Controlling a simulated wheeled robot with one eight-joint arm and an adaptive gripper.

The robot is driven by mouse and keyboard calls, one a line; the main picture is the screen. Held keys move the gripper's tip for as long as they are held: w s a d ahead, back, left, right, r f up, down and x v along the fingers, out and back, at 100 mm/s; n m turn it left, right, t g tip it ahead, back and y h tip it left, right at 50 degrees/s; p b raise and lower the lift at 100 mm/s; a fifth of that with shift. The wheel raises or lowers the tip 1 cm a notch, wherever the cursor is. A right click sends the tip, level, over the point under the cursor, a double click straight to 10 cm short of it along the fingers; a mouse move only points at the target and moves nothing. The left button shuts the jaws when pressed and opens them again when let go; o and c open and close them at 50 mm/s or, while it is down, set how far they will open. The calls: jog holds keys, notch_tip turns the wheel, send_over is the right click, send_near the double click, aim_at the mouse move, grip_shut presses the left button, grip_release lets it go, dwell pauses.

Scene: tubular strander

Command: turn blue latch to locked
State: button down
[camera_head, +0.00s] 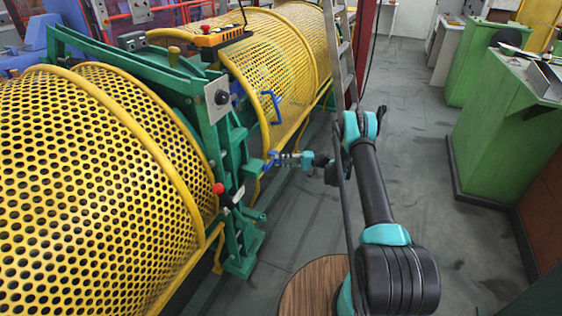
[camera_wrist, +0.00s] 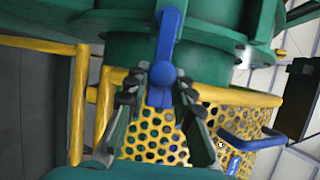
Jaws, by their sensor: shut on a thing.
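The blue latch (camera_wrist: 166,40) shows in the wrist view as a bar with a round hub, mounted on a green machine part. My gripper (camera_wrist: 158,86) has one finger on each side of the lower part of the latch and is shut on it. In the head view my gripper (camera_head: 280,159) reaches left to the latch (camera_head: 271,157) at the green frame. The fingertips hide part of the latch there. Its locked or unlocked state cannot be told.
A blue handle (camera_wrist: 250,141) sits on the yellow perforated guard; it also shows in the head view (camera_head: 272,105). A green frame (camera_head: 212,130) and yellow guard (camera_head: 100,180) stand at left. A ladder (camera_head: 341,55) stands behind. Green cabinets (camera_head: 505,125) are at right, with clear floor between.

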jog(key=shift+f, duration=0.1)
jog(key=c, duration=1.3)
grip_release()
jog(key=shift+d, duration=0.1)
jog(key=d, duration=1.2)
jog(key=shift+w, duration=0.25)
